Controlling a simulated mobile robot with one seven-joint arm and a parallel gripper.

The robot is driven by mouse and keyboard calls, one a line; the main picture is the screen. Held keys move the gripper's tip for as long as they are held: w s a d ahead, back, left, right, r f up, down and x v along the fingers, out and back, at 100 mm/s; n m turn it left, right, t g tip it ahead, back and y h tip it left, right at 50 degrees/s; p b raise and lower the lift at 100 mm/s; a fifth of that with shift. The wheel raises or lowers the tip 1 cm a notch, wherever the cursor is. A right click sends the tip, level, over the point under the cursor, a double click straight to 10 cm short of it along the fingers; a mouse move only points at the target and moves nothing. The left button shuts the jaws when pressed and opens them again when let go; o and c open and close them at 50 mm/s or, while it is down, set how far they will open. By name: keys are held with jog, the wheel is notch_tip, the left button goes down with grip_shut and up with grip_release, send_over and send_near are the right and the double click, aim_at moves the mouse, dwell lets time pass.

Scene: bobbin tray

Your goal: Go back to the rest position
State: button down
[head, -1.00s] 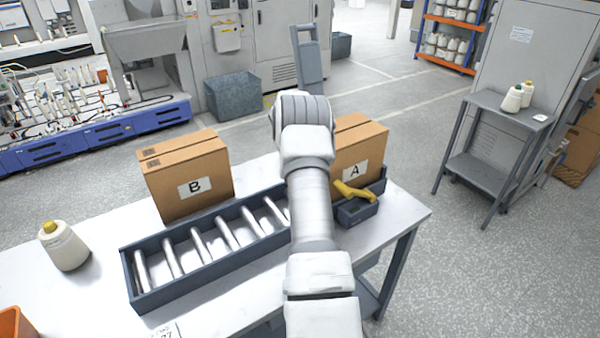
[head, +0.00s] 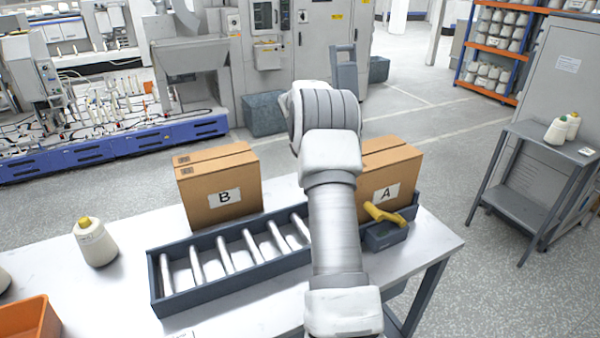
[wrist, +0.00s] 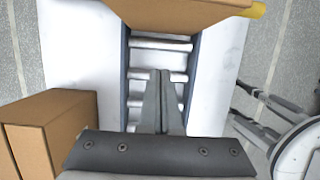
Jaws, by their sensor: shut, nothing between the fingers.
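My gripper (wrist: 160,80) shows in the wrist view with its two fingers together and nothing between them. It points down over the bobbin tray, whose metal rods lie beneath the fingertips. In the head view my arm stands in front of the tray's right part and hides the gripper. The dark tray (head: 225,297) lies on the white table (head: 105,318), with several silver rods across it. How far the fingertips are above the rods I cannot tell.
Carton B (head: 222,190) stands behind the tray, carton A (head: 390,185) to the right, partly behind my arm. A yellow-handled object (head: 384,213) rests at a small dark bin (head: 386,236). A cream cone (head: 95,243) and an orange bin (head: 30,320) are at left.

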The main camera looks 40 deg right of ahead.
jog(key=shift+r, duration=0.15)
jog(key=s+a+r+m+t, duration=0.2)
jog(key=s+a+r+m, duration=0.2)
jog(key=a+r, duration=0.65)
jog(key=s+a+r+m+t, duration=0.1)
jog(key=s+a+r+m, duration=0.25)
jog(key=a+r, duration=0.65)
jog(key=s+a+f+m+t+y, duration=0.1)
jog(key=s+a+m, duration=0.3)
jog(key=s+a, duration=0.5)
jog(key=s+a+f+m+t+y, duration=0.2)
jog(key=s+a+f+m, duration=0.1)
jog(key=s+a, duration=0.6)
jog(key=s+m, duration=0.1)
jog(key=s, duration=0.2)
jog(key=shift+s+f, duration=0.2)
jog(key=shift+f, duration=0.1)
